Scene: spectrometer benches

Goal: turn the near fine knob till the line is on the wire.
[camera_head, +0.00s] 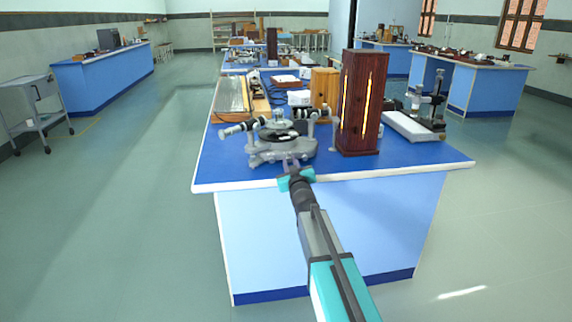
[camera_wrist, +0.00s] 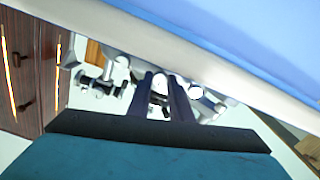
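The grey spectrometer (camera_head: 282,150) stands on the blue bench top near its front edge, with a dark round table and side tubes. My gripper (camera_head: 291,164) is at the front of its base, low over the bench edge. In the wrist view, the two dark fingers of my gripper (camera_wrist: 160,84) stand apart, with pale metal parts (camera_wrist: 159,99) showing in the gap. I cannot tell which part is the near fine knob, nor whether the fingers touch it. The line and the wire are not visible in either view.
A tall dark wooden lamp box (camera_head: 362,110) with glowing slits stands right of the spectrometer; it also shows in the wrist view (camera_wrist: 22,70). A microscope-like stand (camera_head: 415,124) is further right. The bench's white front edge (camera_head: 400,172) lies beneath my gripper.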

